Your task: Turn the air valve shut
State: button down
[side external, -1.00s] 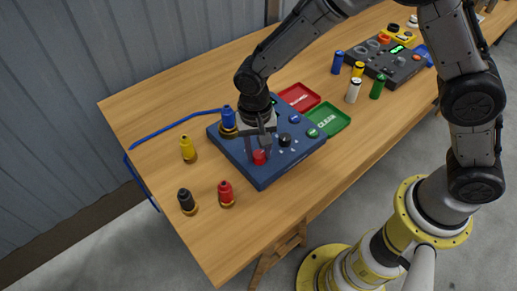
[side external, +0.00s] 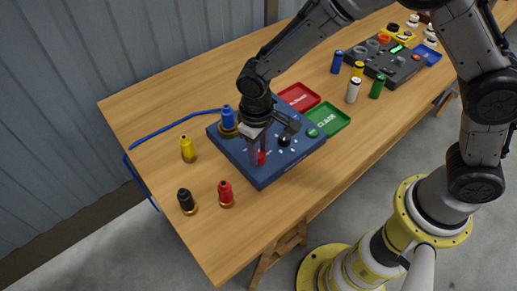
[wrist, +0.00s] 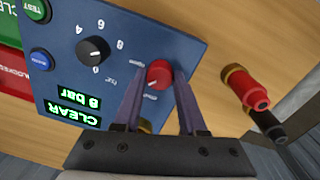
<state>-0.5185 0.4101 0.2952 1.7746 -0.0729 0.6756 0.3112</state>
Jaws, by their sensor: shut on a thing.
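A blue control panel (side external: 268,176) lies on the wooden table. A red round knob (wrist: 160,74) with a pale pointer line sits near the panel's edge; its label is too small to read surely. In the side view the knob (side external: 262,158) is partly hidden by a finger. My gripper (wrist: 158,80) points down over the panel, its two fingers on either side of the red knob, shut on it. In the side view my gripper (side external: 264,150) stands turned at an angle to the panel. A black dial (wrist: 93,50) with a number scale is beside it.
The panel displays read "8 bar" (wrist: 78,97) and "CLEAR" (wrist: 72,112). Red (side external: 226,194), black (side external: 187,201), yellow (side external: 187,149) and blue (side external: 228,118) fittings stand around the panel. Red (side external: 298,97) and green (side external: 328,119) trays lie behind it.

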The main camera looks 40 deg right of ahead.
aim_at(259, 156)
jog(key=n, duration=0.4)
jog(key=shift+r+n, duration=0.1)
jog(key=shift+n, duration=1.9)
jog(key=shift+c, duration=2.3)
grip_release()
notch_tip(259, 156, up, 14)
jog(key=shift+s+a, duration=0.15)
jog(key=shift+s, duration=0.15)
